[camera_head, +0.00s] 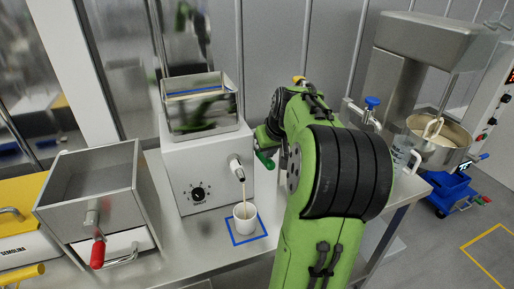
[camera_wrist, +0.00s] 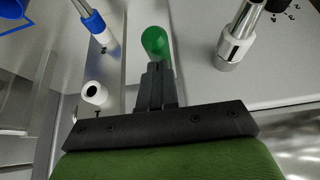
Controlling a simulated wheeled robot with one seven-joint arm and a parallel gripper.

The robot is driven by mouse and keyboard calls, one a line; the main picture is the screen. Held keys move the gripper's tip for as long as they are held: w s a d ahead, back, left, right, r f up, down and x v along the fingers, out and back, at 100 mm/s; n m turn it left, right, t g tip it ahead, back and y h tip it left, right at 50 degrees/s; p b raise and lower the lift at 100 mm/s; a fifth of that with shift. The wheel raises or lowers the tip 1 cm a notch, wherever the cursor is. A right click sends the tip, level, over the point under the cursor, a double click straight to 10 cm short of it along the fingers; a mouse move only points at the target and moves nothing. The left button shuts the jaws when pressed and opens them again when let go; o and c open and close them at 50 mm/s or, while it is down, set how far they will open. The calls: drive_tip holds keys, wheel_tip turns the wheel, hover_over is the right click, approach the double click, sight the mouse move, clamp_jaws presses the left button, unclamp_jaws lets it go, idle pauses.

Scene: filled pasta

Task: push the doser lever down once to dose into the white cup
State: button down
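The doser is a white box (camera_head: 205,160) with a steel hopper on top. Its nozzle (camera_head: 236,165) points out at the front right, and a thin cream-coloured stream runs from it into the white cup (camera_head: 245,218). The cup stands upright inside a blue square outline. The green lever knob (camera_head: 265,159) is at the doser's right side, and it also shows in the wrist view (camera_wrist: 155,41). My gripper (camera_wrist: 156,72) is shut, its fingers together with their tips at the knob. I cannot tell whether they touch it. In the head view my arm hides most of the gripper.
A steel bin with a red handle (camera_head: 97,254) stands left of the doser. A blue-topped tap (camera_head: 371,103) and a clear jug (camera_head: 404,150) stand to the right of my arm. A mixer with a steel bowl (camera_head: 455,147) is beyond.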

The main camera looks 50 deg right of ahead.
drive_tip(key=shift+f+b, duration=3.35)
drive_tip(key=shift+f, duration=1.25)
wheel_tip(320, 180, up, 12)
drive_tip(key=p, duration=1.1)
drive_tip(key=shift+w, duration=0.15)
drive_tip(key=shift+r, duration=0.4)
drive_tip(key=shift+f, duration=0.15)
wheel_tip(320, 180, up, 5)
drive_tip(key=p, duration=0.4)
drive_tip(key=shift+p, duration=0.35)
